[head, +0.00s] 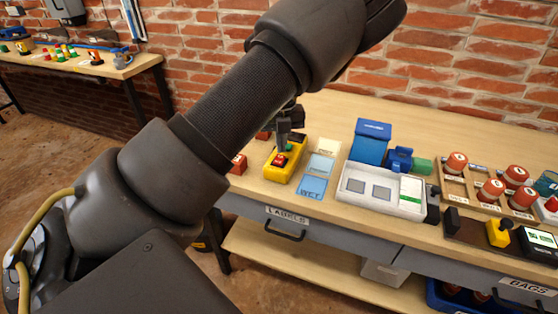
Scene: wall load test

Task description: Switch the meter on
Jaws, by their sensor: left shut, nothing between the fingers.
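A yellow hand-held device, which looks like the meter (271,173), lies near the left end of the workbench. It has a red part and a small green part on its dark upper face. My left gripper (281,149) is shut and empty, pointing down right over the device. Its fingertips hide part of the device's face, and I cannot tell whether they touch it. No lit display can be made out on the device. My right gripper is not in view.
Further right are a white tray (381,205), a blue box (370,142) and a wooden rack (455,186) of red-topped jars. My left arm crosses above the bench.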

